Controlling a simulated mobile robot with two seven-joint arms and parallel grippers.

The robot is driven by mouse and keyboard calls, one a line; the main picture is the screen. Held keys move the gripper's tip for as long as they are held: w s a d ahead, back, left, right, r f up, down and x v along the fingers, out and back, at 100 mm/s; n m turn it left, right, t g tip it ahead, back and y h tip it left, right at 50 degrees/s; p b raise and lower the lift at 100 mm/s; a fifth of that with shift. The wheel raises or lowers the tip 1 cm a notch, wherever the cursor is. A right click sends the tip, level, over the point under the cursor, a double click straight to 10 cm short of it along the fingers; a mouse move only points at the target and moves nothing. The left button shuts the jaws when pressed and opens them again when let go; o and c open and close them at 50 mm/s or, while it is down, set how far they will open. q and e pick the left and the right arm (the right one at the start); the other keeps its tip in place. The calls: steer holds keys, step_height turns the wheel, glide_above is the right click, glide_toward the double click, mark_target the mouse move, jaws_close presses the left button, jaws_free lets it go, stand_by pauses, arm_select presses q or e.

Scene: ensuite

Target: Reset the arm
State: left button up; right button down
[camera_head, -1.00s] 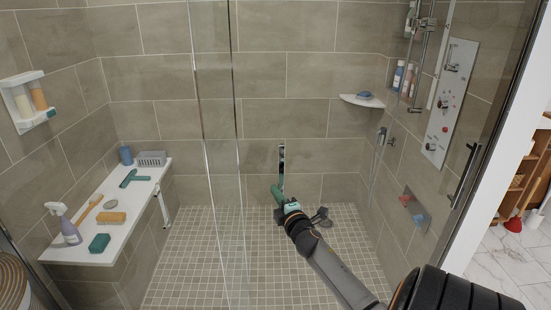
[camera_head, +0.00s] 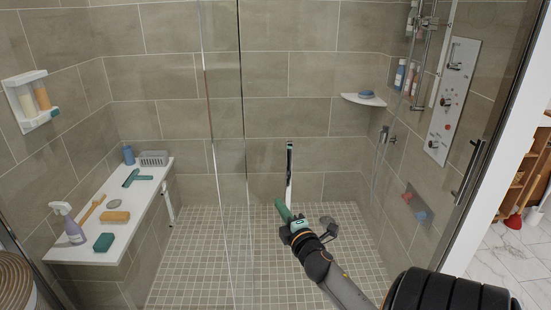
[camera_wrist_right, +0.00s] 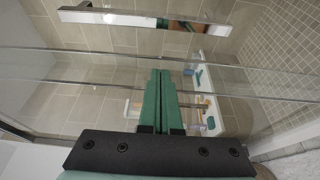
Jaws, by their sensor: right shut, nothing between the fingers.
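My right arm reaches in from the lower right of the head view. Its right gripper (camera_head: 281,206) has green fingers, shut and empty, just below the upright metal door handle (camera_head: 289,165). In the wrist view the shut green fingers (camera_wrist_right: 160,78) lie side by side with nothing between them. The metal handle (camera_wrist_right: 145,20) crosses the top of that view, apart from the fingertips. My left gripper is not in view.
A glass shower panel (camera_head: 223,120) stands left of my arm. A white bench (camera_head: 85,252) at the left holds a spray bottle (camera_head: 68,225), brushes and sponges. A corner shelf (camera_head: 363,100) and a shower panel (camera_head: 452,95) are at the right. The tiled floor (camera_head: 195,255) is mostly clear.

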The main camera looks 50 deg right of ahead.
steer(key=shift+v, duration=0.85)
steer(key=s+a+f+m+g+y, duration=0.2)
steer(key=a+f+m+y, duration=0.1)
steer(key=a+f, duration=0.6)
steer(key=s+a+f+m+g+y, duration=0.1)
steer(key=s+a+f+m+y, duration=0.2)
steer(key=a+f, duration=0.55)
steer(key=s+a+f+m+g+y, duration=0.1)
steer(key=s+a, duration=0.2)
steer(key=a, duration=0.3)
steer(key=s+a+f+m+g+y, duration=0.1)
steer(key=s+a+f+y, duration=0.1)
steer(key=a, duration=0.4)
steer(key=s+a+f+m+g+y+p, duration=0.1)
steer(key=s+a+f+m+y, duration=0.1)
steer(key=a, duration=0.4)
steer(key=shift+s, duration=0.9)
